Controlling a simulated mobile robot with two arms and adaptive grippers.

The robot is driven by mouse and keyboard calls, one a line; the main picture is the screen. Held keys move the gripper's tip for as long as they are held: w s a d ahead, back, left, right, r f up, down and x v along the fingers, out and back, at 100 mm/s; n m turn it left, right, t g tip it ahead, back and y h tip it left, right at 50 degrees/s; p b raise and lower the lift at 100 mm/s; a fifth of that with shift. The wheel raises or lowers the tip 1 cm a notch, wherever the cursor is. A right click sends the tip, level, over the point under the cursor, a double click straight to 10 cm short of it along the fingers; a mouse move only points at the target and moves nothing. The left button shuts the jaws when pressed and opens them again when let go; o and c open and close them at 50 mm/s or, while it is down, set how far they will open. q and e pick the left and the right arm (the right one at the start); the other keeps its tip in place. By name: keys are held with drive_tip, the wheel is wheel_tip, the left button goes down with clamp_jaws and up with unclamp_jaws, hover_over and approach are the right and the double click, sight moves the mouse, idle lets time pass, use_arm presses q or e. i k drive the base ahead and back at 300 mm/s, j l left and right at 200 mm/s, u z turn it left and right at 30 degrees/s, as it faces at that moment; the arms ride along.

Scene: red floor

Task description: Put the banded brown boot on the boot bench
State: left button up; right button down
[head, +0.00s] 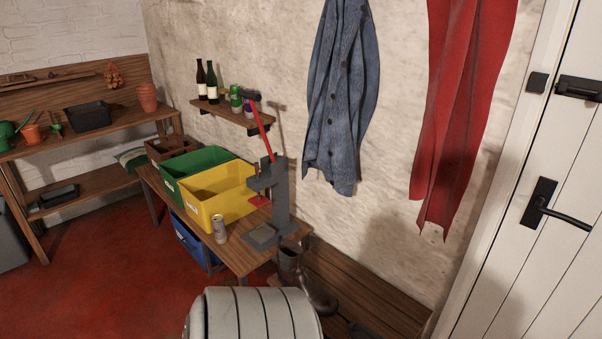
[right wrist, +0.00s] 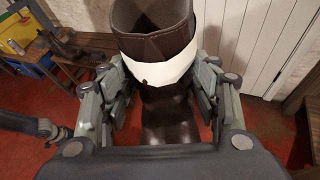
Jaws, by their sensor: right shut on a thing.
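The banded brown boot (right wrist: 165,115) fills the middle of the right wrist view. It is dark and glossy, with a wide white band around its shaft and an open top at the upper edge. My right gripper (right wrist: 162,100) is shut on it, with fingers on both sides of the shaft. The boot bench (head: 385,302) is a low brown slatted bench along the wall in the head view. A dark boot (head: 318,301) shows at its left end, with no white band visible. I do not see my right gripper in the head view, nor my left gripper.
A wooden table (head: 235,252) left of the bench carries a green bin (head: 195,170), a yellow bin (head: 218,197), a can (head: 220,229) and a red-handled press (head: 280,205). A denim shirt (head: 342,95) and red cloth (head: 460,110) hang above the bench. A white door (head: 555,150) stands right.

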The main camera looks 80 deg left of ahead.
sight(378, 307)
drive_tip(key=i+u, duration=0.1)
drive_tip(key=u, duration=0.35)
drive_tip(key=i+l+u, duration=0.1)
drive_tip(key=u, duration=0.3)
drive_tip(key=i+u, duration=0.1)
drive_tip(key=u, duration=0.35)
drive_tip(key=l+u, duration=0.15)
drive_tip(key=u, duration=0.25)
drive_tip(key=i+l+u, duration=0.15)
drive_tip(key=u, duration=0.25)
drive_tip(key=i+l+u, duration=0.15)
drive_tip(key=u, duration=0.25)
drive_tip(key=i+l+u, duration=0.1)
drive_tip(key=l+u, duration=0.3)
drive_tip(key=i+l+u, duration=0.1)
drive_tip(key=u, duration=0.35)
drive_tip(key=l, duration=0.1)
